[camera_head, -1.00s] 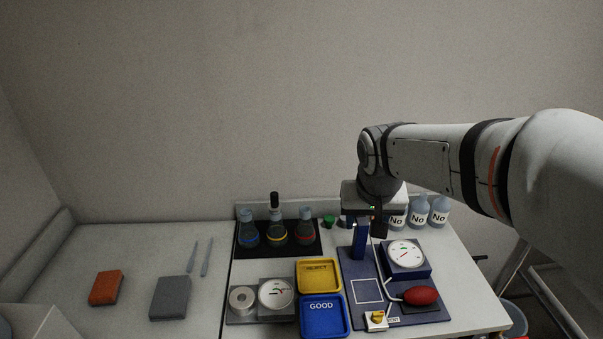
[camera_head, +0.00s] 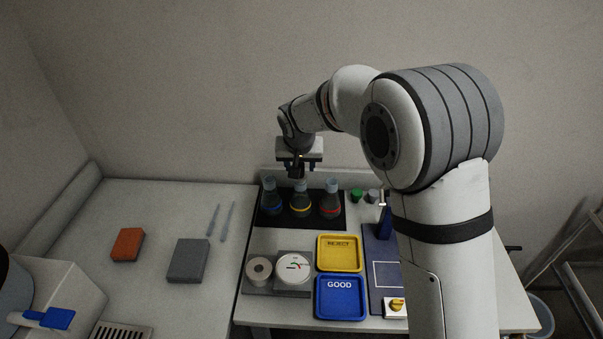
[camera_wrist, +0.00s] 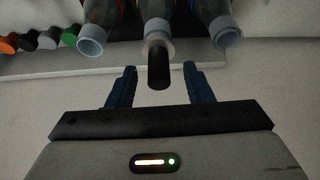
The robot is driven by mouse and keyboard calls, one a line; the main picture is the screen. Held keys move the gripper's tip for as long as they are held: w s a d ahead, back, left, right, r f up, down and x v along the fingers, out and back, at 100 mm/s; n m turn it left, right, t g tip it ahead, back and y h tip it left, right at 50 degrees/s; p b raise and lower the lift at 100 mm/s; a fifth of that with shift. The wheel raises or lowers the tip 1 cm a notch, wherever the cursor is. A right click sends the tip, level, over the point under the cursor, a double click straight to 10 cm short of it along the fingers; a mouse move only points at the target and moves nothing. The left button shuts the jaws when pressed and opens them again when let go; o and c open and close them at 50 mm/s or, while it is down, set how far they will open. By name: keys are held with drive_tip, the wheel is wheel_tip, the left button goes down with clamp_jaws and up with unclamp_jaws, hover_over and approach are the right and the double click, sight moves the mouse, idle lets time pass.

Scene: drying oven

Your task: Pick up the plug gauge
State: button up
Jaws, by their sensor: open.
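The plug gauge (camera_wrist: 158,68) shows in the wrist view as a black rounded handle with a pale collar. It points toward the camera at the mouth of the middle flask (camera_wrist: 156,28) and appears to stand in its neck. My gripper (camera_wrist: 159,72) is open, with one dark blue finger on each side of the handle and a gap to both. In the head view my gripper (camera_head: 298,170) hangs above the middle flask (camera_head: 300,203) and largely hides the gauge.
Flasks with blue (camera_head: 272,200) and red (camera_head: 329,203) bands stand close on either side on a black mat (camera_head: 285,224). A yellow REJECT tray (camera_head: 338,254), a blue GOOD tray (camera_head: 340,297) and a ring gauge (camera_head: 258,270) lie in front. The wall is behind.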

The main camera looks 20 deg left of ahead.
sight(300, 164)
drive_tip(key=shift+p+x, duration=0.3)
drive_tip(key=shift+x, duration=1.25)
drive_tip(key=shift+r, duration=0.1)
drive_tip(key=c, duration=0.9)
wheel_tip(300, 164, up, 10)
drive_tip(key=shift+f+b, duration=0.1)
drive_tip(key=shift+b, duration=0.75)
drive_tip(key=shift+c, duration=0.2)
wheel_tip(300, 164, up, 4)
drive_tip(key=shift+f+p, duration=0.15)
drive_tip(key=shift+p, duration=0.85)
